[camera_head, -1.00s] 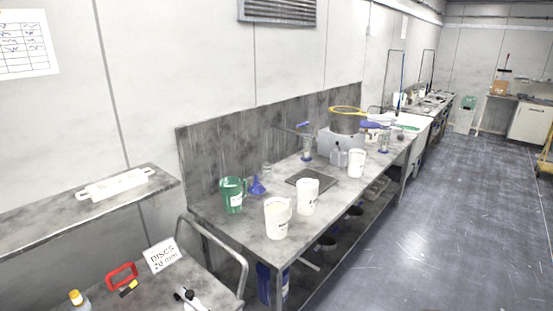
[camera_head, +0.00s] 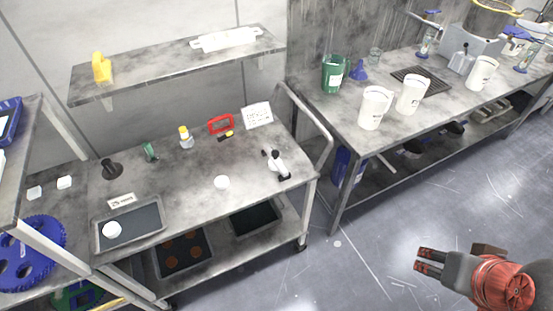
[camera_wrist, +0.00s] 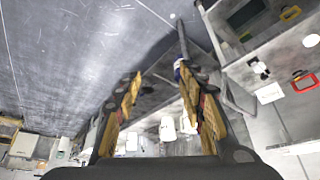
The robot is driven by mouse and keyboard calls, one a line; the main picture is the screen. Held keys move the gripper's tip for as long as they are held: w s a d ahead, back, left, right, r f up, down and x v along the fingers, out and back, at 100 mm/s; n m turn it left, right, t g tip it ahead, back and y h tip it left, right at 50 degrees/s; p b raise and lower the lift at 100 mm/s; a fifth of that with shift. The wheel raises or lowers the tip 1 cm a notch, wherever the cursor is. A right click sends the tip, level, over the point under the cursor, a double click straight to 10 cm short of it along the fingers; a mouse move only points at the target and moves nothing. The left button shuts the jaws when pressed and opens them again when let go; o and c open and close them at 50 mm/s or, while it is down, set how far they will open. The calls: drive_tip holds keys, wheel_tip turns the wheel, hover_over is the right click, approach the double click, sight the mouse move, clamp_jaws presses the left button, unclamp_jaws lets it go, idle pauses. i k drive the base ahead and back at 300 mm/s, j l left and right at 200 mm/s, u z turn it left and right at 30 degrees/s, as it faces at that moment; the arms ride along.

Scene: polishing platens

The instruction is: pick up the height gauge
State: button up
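A small black-and-white instrument (camera_head: 276,164), which looks like the height gauge, lies or stands near the right end of the grey cart top (camera_head: 240,205). It seems to show in the wrist view (camera_wrist: 260,69) at the upper right, small and partly unclear. My gripper (camera_head: 425,260) is at the lower right in the head view, over the floor and well to the right of the cart. In the wrist view its two fingers (camera_wrist: 160,95) are spread apart with nothing held between them.
A bench (camera_head: 335,105) with jugs stands behind. Floor between is clear.

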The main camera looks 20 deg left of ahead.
sight(285, 175)
drive_tip(key=j+u, duration=0.2)
drive_tip(key=u, duration=1.45)
drive_tip(key=k+j, duration=0.05)
